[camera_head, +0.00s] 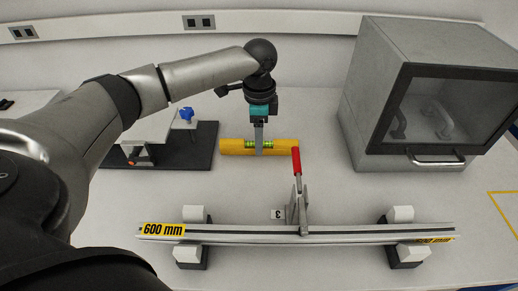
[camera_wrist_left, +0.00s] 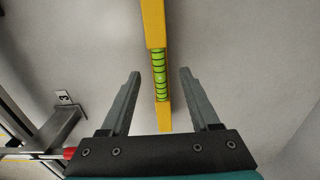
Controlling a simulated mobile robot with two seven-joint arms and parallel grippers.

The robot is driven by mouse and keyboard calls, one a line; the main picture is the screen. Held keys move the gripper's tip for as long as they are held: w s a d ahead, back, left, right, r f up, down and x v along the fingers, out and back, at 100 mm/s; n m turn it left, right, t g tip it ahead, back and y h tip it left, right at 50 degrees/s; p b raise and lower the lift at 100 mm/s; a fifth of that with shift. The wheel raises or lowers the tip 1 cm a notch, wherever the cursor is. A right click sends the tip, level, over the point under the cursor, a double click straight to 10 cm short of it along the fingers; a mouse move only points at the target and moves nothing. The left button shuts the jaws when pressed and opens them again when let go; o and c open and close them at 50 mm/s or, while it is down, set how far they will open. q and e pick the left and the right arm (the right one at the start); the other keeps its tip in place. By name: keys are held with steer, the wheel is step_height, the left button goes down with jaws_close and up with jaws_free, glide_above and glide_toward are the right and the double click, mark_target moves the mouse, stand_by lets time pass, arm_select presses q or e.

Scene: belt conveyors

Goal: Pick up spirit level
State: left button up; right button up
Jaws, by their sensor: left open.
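The yellow spirit level (camera_head: 230,146) lies on the white table in the middle of the head view. A green vial sits at its middle. My left gripper (camera_head: 259,150) points down over the level, with its fingers in front of the level's middle in that view. In the left wrist view the level (camera_wrist_left: 153,25) runs between the two open fingers of the left gripper (camera_wrist_left: 159,95), with a gap on each side. The level looks to be resting on the table, not gripped. My right gripper is not in view.
A metal rail (camera_head: 350,234) marked 600 mm lies across white-topped supports in front. A red-handled clamp (camera_head: 297,185) rises from it near the level's right end. A black board (camera_head: 203,150) with a blue knob (camera_head: 187,114) stands left. A grey cabinet (camera_head: 375,75) stands right.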

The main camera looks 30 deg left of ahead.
arm_select(q)
step_height(320, 180, down, 2)
steer(key=shift+f, duration=0.1)
jaws_close()
stand_by(0.5)
